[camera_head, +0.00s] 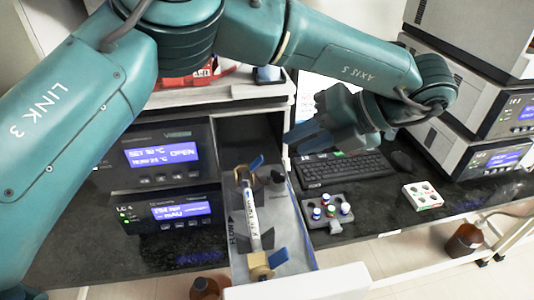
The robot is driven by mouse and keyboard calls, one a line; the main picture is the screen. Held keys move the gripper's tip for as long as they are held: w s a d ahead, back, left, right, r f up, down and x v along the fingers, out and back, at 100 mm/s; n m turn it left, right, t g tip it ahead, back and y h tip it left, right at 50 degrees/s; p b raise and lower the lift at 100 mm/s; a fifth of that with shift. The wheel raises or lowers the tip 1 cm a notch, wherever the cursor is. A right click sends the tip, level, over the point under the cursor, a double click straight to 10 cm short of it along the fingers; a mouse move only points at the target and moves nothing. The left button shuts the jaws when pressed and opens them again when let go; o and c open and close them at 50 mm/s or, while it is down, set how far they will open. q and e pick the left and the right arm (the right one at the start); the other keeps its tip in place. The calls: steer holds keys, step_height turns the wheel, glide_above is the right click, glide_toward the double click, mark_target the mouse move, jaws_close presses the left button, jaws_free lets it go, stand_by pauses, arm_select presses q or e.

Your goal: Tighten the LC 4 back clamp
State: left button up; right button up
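The LC 4 unit (166,212) has a lit blue display, and an open grey drawer (291,240) is beside it. A pale column (251,214) lies lengthwise in the drawer. The back clamp at its far end has a blue lever (257,163) that sticks up at a slant. The front clamp (259,272) is brass-coloured, with a blue lever (278,258) tilted to the right. My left gripper (303,137) hangs above and right of the back clamp, apart from it, fingers pointing left. Its finger gap is not clear. My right gripper is not in view.
A dark knob (277,177) stands right of the back clamp. A keyboard (345,170), a grey vial rack (326,213) and a white block (422,196) lie on the black bench. Stacked instruments (480,120) stand at the right. Brown bottles (205,288) are below the drawer.

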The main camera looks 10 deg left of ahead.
mark_target(249, 172)
arm_select(q)
steer(key=x, duration=0.9)
steer(key=shift+a+f+p, duration=0.1)
steer(key=shift+f+p, duration=0.1)
steer(key=shift+p, duration=0.2)
steer(key=shift+c, duration=0.4)
jaws_close()
